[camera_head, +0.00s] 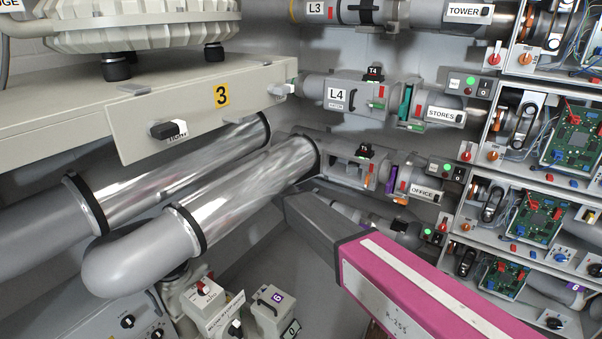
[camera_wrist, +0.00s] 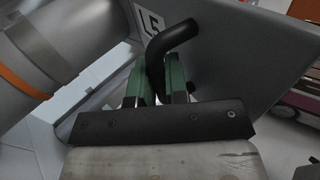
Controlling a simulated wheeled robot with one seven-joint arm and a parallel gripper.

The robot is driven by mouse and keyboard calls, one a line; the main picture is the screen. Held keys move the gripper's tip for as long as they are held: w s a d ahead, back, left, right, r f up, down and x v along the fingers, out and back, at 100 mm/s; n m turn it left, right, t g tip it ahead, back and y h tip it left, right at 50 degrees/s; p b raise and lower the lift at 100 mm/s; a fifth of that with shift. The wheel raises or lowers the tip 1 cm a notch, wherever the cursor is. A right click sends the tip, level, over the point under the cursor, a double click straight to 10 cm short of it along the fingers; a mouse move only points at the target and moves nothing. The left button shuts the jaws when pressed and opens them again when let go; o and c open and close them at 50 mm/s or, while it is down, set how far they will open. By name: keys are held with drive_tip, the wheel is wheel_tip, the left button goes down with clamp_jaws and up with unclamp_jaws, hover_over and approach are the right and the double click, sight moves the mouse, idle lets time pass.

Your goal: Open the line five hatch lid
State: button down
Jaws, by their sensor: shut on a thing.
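The line five hatch lid (camera_wrist: 240,50) is a grey panel with an L5 label (camera_wrist: 152,20) and a curved black handle (camera_wrist: 175,36), seen tilted in the wrist view. My gripper (camera_wrist: 160,82) has its green fingers closed around the handle. In the head view the line five tube section (camera_head: 345,172), in the row marked OFFICE (camera_head: 425,191), shows what looks like an open hatch. I cannot make out the lid or my fingertips there; my pink arm covers the area below and to the right.
The L4 hatch (camera_head: 345,95) is just above. Shiny tubes (camera_head: 245,185) run at the left under the cabinet marked 3 (camera_head: 195,115). Circuit-board bays (camera_head: 530,215) line the right. A small grey box (camera_head: 272,305) stands low in the middle.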

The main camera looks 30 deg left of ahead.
drive_tip(key=shift+w+a+m+g, duration=0.25)
drive_tip(key=shift+a+m+g, duration=0.05)
drive_tip(key=shift+a+g, duration=0.1)
drive_tip(key=shift+d, duration=0.1)
drive_tip(key=c, duration=1.1)
unclamp_jaws()
drive_tip(key=shift+c, duration=0.2)
drive_tip(key=shift+s+d, duration=0.1)
